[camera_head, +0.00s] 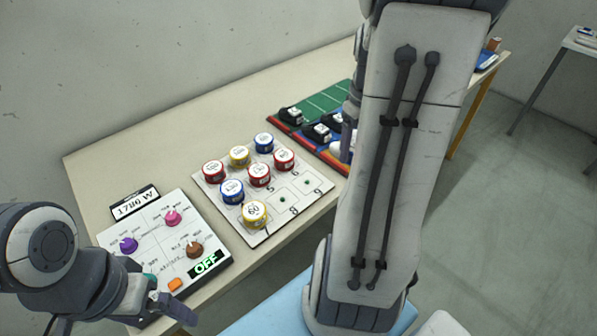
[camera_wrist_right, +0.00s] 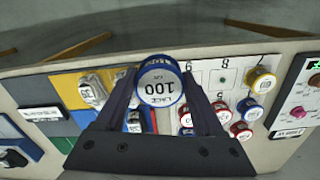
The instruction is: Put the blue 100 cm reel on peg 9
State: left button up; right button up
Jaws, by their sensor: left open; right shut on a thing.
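The blue reel (camera_wrist_right: 160,88), its label reading 100 upside down, is between the fingers of my right gripper (camera_wrist_right: 159,75) in the right wrist view. That gripper is shut on it. In the head view, my right arm hides the reel. The white peg board (camera_head: 213,200) carries several red, yellow and blue reels. Two bare pegs show on its near right side, the right one (camera_head: 307,182) and the left one (camera_head: 283,199); their numbers are hard to read. The board (camera_wrist_right: 207,67) is right of the held reel in the wrist view. My left gripper (camera_head: 164,296) is open and empty at lower left.
A control panel (camera_head: 146,236) with coloured knobs and a green OFF display stands left of the board. A sign (camera_head: 135,203) is behind it. Coloured mats (camera_head: 322,101) bearing shoes lie right of the board. My right arm covers much of the table's right side.

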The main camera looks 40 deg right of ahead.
send_over(307, 181)
notch_tip(307, 181, down, 6)
jog(key=shift+f, duration=0.45)
notch_tip(307, 181, down, 4)
jog(key=shift+r, duration=0.15)
jog(key=shift+f, duration=0.55)
jog(key=o, duration=1.4)
jog(key=shift+c, duration=0.2)
jog(key=shift+r, duration=0.1)
